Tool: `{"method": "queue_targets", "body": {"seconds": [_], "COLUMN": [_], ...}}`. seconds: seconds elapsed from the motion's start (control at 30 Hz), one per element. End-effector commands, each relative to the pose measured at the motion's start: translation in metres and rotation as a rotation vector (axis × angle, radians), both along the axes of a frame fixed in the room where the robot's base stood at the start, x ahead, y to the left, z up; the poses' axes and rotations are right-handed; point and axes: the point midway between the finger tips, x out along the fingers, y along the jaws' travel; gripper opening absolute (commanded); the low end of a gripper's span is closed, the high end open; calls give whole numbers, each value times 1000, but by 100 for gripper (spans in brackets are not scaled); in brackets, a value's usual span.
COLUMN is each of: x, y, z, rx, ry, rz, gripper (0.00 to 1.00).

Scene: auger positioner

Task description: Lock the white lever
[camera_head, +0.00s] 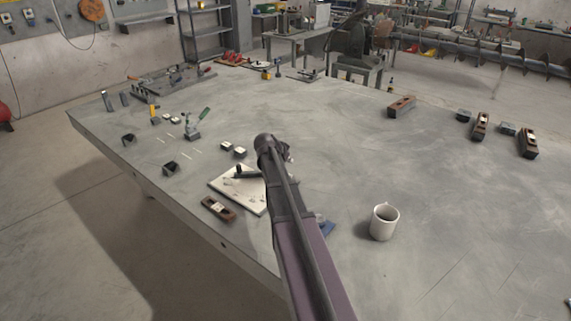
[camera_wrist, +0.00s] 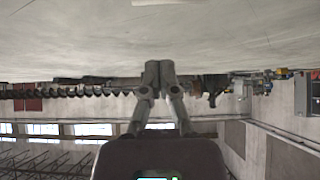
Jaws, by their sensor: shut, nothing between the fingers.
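I cannot make out a white lever for certain in either view. In the head view a white plate (camera_head: 228,195) lies on the table, with a small dark fixture (camera_head: 245,174) on it; my arm covers the plate's right side. A small clamp with a green handle (camera_head: 204,115) stands farther back on the left. My gripper (camera_wrist: 159,65) is shut and empty in the wrist view, its two fingers together. In the head view it is mostly hidden by the end of my arm, above the table to the right of the plate.
A white mug (camera_head: 384,222) stands right of my arm. A dark wooden block (camera_head: 218,208) lies left of the plate, near the table edge. Small dark brackets (camera_head: 171,168) and more blocks (camera_head: 481,126) lie around. The middle and right of the table (camera_head: 330,130) have free room.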

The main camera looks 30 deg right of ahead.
Motion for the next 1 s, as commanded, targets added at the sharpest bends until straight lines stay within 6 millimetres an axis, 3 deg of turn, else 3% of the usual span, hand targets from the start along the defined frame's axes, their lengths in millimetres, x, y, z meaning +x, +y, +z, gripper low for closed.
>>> {"method": "queue_targets", "body": {"seconds": [0.6,0.8,1.0], "x": [15,5,1], "y": [-43,-19,-8], "z": [-51,-53,-54], "rx": [1,0,0], "ry": [1,0,0], "rz": [-2,0,-1], "gripper": [0,0,0]}}
